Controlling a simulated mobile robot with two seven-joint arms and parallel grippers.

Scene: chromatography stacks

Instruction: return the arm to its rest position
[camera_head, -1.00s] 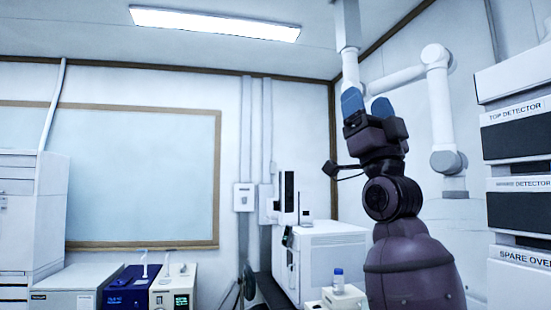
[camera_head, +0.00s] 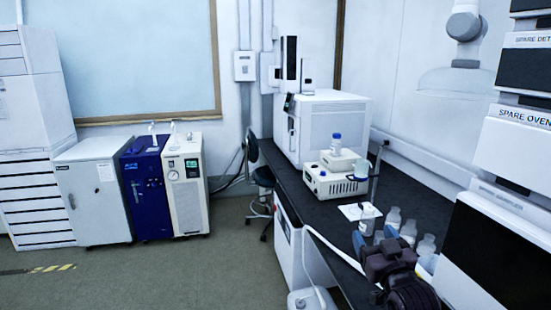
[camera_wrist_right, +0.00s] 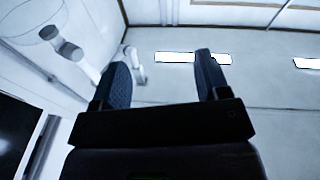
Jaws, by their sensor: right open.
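My right gripper (camera_head: 375,238) shows at the lower right of the head view, dark with blue fingers pointing up and away. It appears in front of the black bench and the small bottles, but its exact distance from them is hard to tell. In the right wrist view my right gripper (camera_wrist_right: 162,62) has its two blue fingers spread wide with nothing between them. Behind them are only the ceiling, wall and lamps. My left gripper is in neither view.
The black bench (camera_head: 412,205) holds a white instrument (camera_head: 335,130), a small white device (camera_head: 328,182) and several clear bottles (camera_head: 394,218). A detector and oven stack (camera_head: 510,160) stands close at the right. The floor (camera_head: 170,275) at lower left is open.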

